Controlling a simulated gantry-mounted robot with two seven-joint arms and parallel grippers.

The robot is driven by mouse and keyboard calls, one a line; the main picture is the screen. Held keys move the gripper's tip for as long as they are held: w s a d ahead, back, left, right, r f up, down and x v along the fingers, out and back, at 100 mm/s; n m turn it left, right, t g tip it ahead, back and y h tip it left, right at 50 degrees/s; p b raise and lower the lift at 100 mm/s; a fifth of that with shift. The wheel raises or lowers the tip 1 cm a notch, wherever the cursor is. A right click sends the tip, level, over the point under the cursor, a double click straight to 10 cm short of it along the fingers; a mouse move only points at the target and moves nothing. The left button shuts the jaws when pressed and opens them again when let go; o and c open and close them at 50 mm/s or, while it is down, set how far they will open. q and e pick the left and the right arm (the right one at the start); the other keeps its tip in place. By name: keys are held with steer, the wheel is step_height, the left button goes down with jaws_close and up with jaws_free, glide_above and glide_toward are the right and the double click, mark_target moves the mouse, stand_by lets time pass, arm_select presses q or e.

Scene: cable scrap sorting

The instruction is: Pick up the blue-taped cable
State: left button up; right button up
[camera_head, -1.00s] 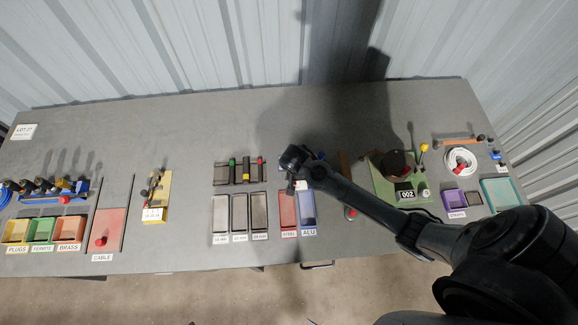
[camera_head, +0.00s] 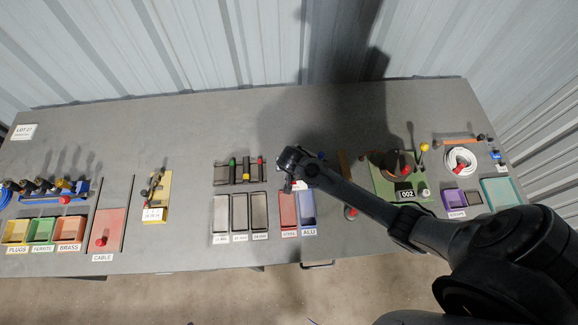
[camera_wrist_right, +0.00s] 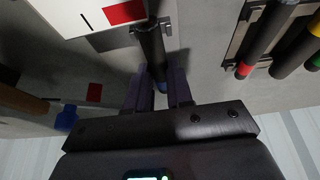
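A small grey bracket sits beside the cable's upper part. The fingers flank the cable closely; whether they press on it is too dark to tell. In the head view my right gripper (camera_head: 291,172) is above the red and blue trays at the middle of the bench, and it hides the cable. My left gripper is not in view.
A rack (camera_head: 239,172) with green-, yellow- and red-banded cables stands just left of my right gripper. Trays labelled STEEL (camera_head: 288,209) and ALU (camera_head: 307,207) lie in front. A green fixture (camera_head: 386,180) is at right. The back of the bench (camera_head: 190,120) is clear.

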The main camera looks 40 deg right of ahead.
jaws_close()
steer(key=shift+r, duration=0.1)
